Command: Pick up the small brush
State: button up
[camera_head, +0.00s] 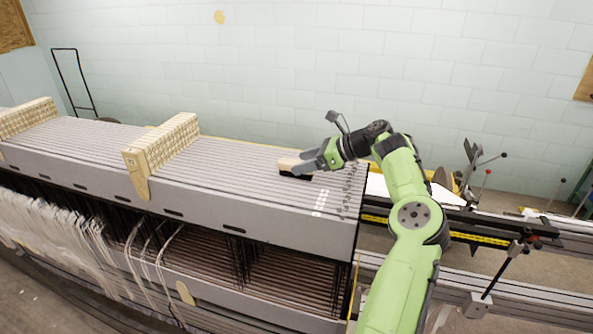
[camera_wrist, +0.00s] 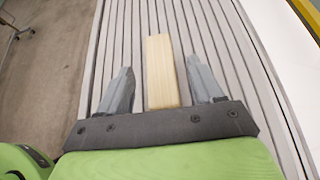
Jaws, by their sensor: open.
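The small brush (camera_head: 288,164) lies on the grey ribbed top of the loom near its right end. Its pale wooden back faces up and dark bristles show under it. In the wrist view the brush (camera_wrist: 161,72) lies lengthwise between my two fingers, with a gap on each side. My gripper (camera_head: 297,169) is open around the brush, and the wrist view shows the same open gripper (camera_wrist: 160,82).
The ribbed loom top (camera_head: 240,180) is clear around the brush. Beige blocks (camera_head: 162,148) straddle it to the left. White threads (camera_head: 60,225) hang along its front. Rails and levers (camera_head: 480,225) stand to the right. A pale block wall (camera_head: 300,60) is behind.

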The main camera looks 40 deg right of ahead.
aim_at(296, 162)
jog(key=x, duration=0.3)
jog(key=shift+w, duration=0.15)
jog(key=c, duration=1.1)
